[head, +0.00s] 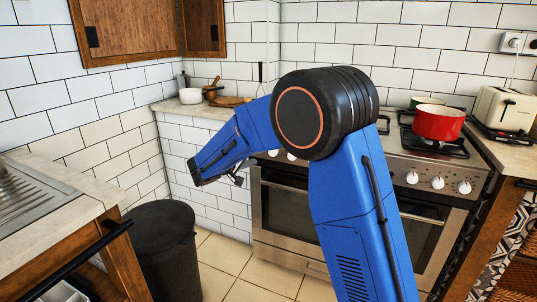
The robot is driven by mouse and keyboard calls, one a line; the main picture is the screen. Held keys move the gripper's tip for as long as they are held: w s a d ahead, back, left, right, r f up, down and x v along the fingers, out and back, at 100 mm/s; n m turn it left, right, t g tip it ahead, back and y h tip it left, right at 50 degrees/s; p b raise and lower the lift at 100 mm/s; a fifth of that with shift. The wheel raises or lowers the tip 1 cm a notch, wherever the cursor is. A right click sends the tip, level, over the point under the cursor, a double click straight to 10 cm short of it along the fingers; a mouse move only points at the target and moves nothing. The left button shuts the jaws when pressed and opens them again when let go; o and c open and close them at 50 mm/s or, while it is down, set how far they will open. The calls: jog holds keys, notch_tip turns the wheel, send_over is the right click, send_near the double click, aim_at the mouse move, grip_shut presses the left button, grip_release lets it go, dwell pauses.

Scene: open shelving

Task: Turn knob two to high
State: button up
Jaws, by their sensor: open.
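The stove (335,208) stands against the back wall, with white knobs along its front panel. Three knobs show right of my arm: a left one (412,177), a middle one (438,182) and a right one (464,187). Two more knobs (291,155) show left of my arm, partly covered by its black joint. The panel between is hidden, and I cannot tell which knob is number two or read their settings. My gripper (237,179) shows only as small dark parts beside my blue forearm, left of the stove knobs and apart from them. It is open.
A red pot (438,123) and a green pot (427,101) stand on the stove top. A toaster (505,107) is on the right counter. A dark bin (163,250) stands at front left beside the sink counter (85,212). Tiled floor lies clear before the stove.

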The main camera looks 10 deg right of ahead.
aim_at(271, 152)
jog(key=x, duration=0.8)
jog(key=shift+w+d+f, duration=0.1)
jog(key=shift+w+d, duration=0.1)
jog(key=shift+d, duration=0.15)
